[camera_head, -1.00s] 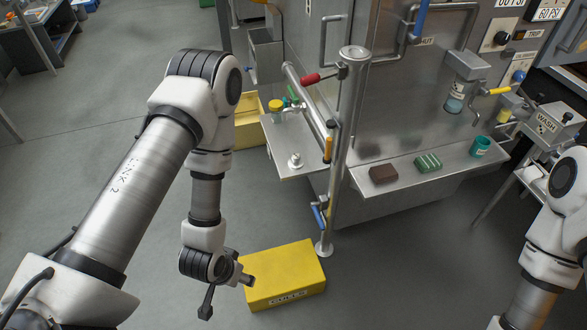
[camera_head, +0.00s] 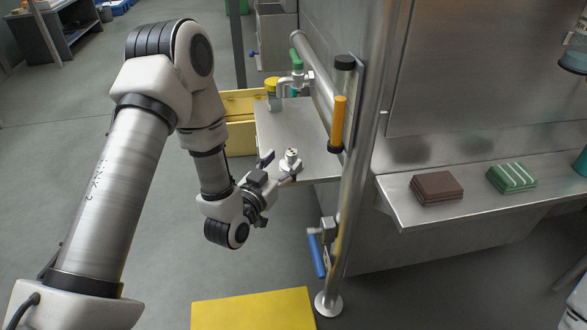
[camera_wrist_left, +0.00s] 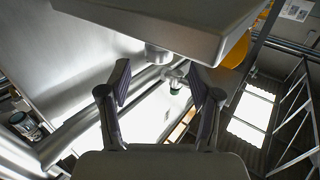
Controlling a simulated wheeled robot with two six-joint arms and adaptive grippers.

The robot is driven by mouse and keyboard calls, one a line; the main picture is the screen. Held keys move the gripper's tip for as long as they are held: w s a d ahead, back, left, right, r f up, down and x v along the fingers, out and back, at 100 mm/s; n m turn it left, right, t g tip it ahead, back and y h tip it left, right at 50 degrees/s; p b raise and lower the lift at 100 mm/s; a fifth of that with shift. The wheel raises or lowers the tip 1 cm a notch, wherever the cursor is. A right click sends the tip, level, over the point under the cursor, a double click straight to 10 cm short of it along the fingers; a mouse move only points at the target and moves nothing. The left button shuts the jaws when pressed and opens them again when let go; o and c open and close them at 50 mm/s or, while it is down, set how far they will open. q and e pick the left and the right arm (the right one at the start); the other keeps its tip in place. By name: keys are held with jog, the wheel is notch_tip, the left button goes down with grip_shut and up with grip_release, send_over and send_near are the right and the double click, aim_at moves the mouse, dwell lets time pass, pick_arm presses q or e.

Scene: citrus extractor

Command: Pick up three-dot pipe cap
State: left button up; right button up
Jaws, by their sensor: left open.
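The pipe cap (camera_head: 291,160) is a small pale metal piece standing upright near the front edge of the steel shelf. Dark marks show on its top, but they are too small to count. My left gripper (camera_head: 276,168) is open and empty, just left of and in front of the cap, its fingers pointing towards it. In the left wrist view, which appears upside down, the cap (camera_wrist_left: 157,54) shows at the shelf edge, beyond and between the spread fingers (camera_wrist_left: 160,88). My right gripper is not in view.
The steel shelf (camera_head: 305,130) also bears a yellow-lidded jar (camera_head: 272,95). A pipe with a green-handled valve (camera_head: 297,57) runs behind.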

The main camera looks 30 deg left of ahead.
aim_at(289, 157)
pick_arm(q)
jog(key=w, duration=0.1)
jog(key=w+b, duration=0.1)
jog(key=w, duration=0.1)
jog(key=w+b, duration=0.1)
jog(key=shift+w+d+f, duration=0.1)
jog(key=shift+w+f, duration=0.15)
jog(key=shift+f, duration=0.05)
jog(key=shift+w+r, duration=0.1)
jog(key=shift+w, duration=0.05)
grip_shut()
